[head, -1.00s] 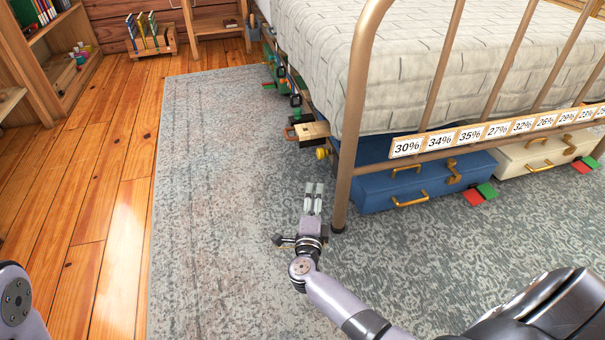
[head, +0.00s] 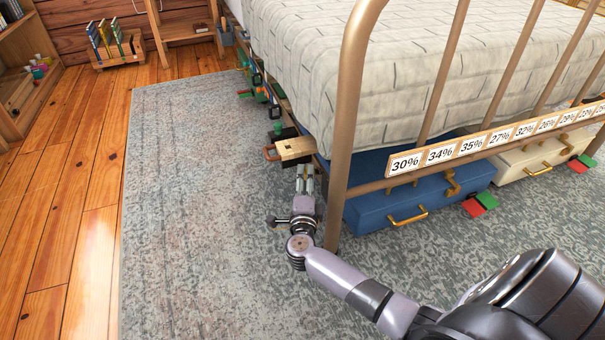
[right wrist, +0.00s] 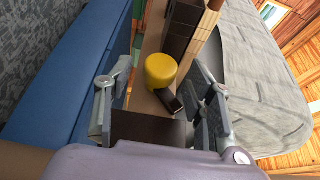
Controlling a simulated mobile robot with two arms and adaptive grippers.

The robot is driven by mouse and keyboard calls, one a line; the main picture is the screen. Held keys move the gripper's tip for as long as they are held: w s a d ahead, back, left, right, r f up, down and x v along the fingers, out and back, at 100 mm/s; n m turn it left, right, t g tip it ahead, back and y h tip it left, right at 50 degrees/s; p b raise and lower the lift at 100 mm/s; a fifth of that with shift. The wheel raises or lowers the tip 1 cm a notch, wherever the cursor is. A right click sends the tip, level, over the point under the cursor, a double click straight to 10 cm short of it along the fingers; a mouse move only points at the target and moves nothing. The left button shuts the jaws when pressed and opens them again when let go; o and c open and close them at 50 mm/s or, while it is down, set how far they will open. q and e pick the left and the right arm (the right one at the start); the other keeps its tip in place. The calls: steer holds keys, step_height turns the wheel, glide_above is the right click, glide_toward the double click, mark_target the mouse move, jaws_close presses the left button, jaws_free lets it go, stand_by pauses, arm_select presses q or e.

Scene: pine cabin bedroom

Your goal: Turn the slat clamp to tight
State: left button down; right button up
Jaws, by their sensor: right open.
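A yellow round knob with a short dark lever, which looks like the slat clamp (right wrist: 161,71), sits on the bed's side rail in the right wrist view. My right gripper (head: 305,177) is upright beside the bed's corner post, just below a wooden block with an orange handle (head: 295,149). In the right wrist view its two fingers (right wrist: 163,98) are open, one on each side of the knob, with gaps showing. I cannot tell whether the knob is fully between the fingertips. In the head view the knob is hidden. My left gripper is out of view.
The brass bed post (head: 347,140) stands close to the right of my right gripper. A blue drawer case (head: 375,211) is under the bed. Several green and dark fittings line the bed side. The grey rug (head: 200,180) at left is clear.

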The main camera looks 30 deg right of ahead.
steer(key=shift+w+d, duration=0.25)
steer(key=shift+w, duration=0.1)
steer(key=shift+r, duration=0.1)
steer(key=c, duration=1.1)
